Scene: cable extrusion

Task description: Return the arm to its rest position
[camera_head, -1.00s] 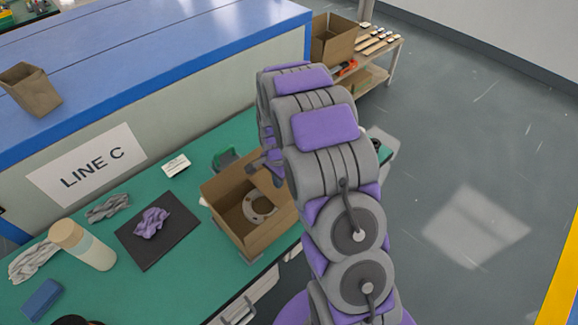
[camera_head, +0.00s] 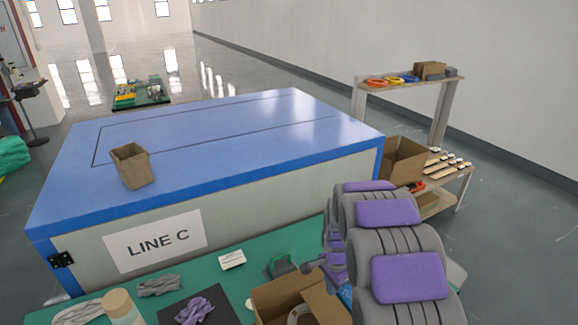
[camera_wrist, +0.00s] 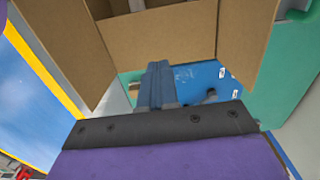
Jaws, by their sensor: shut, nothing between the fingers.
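My arm (camera_head: 408,278) stands folded at the lower right in the head view, grey with purple pads. My gripper (camera_wrist: 158,84) is shut and empty in the wrist view, its two grey-blue fingers together. The open cardboard box (camera_wrist: 150,38) lies beyond the fingertips there; I cannot tell the gap between them. In the head view the same box (camera_head: 276,304) sits on the green table (camera_head: 240,283), left of the arm, cut off by the lower edge. Part of a grey ring shows inside it. The fingertips are not clear in the head view.
A blue-topped cabinet (camera_head: 225,135) marked LINE C stands behind the table, with a brown container (camera_head: 131,168) on top. A black mat with a purple cloth (camera_head: 194,311) and a pale bottle (camera_head: 122,308) are at lower left. A shelf rack (camera_head: 443,120) stands behind the arm. Open floor lies right.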

